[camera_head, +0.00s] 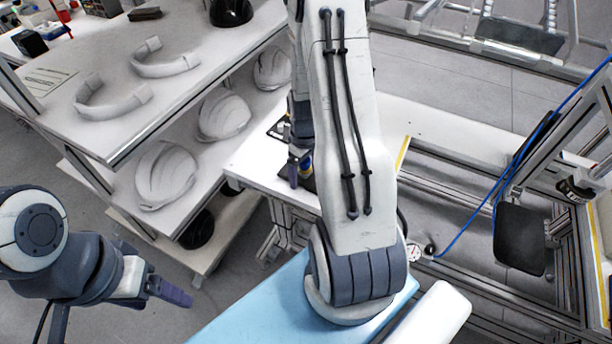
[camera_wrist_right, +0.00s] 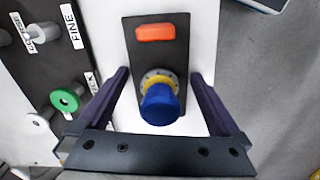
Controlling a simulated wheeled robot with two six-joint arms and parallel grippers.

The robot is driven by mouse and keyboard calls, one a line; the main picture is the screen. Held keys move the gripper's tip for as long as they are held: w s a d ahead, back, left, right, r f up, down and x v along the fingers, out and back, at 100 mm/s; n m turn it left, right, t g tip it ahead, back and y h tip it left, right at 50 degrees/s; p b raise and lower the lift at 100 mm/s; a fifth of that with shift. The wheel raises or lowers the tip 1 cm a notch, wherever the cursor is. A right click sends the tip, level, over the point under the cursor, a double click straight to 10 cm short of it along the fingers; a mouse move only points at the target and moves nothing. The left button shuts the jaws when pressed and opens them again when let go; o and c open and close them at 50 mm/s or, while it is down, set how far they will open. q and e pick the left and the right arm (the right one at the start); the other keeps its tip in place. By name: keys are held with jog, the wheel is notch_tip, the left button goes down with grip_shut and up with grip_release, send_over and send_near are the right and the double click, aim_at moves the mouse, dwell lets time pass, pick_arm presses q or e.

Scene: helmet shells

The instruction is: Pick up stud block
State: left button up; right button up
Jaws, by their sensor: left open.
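The stud block shows in the right wrist view as a dark plate (camera_wrist_right: 172,52) with an orange patch and a blue-capped stud (camera_wrist_right: 160,104) on a yellow ring. It lies on a white surface. My right gripper (camera_wrist_right: 160,76) is open, with one dark finger on each side of the block and no clear contact. In the head view my right gripper (camera_head: 295,168) is low over the white table, and my arm hides most of the block. My left gripper (camera_head: 170,290) hangs empty at the lower left, far from the block.
Left of the block is a board with labelled pegs and a green ring (camera_wrist_right: 65,100). In the head view, a shelf rack (camera_head: 60,128) holds white helmet shells (camera_head: 166,174). A blue surface (camera_head: 262,310) lies below my right arm. A metal frame (camera_head: 570,240) stands at right.

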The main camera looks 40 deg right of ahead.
jog(key=c, duration=1.5)
grip_shut()
jog(key=shift+r, duration=0.15)
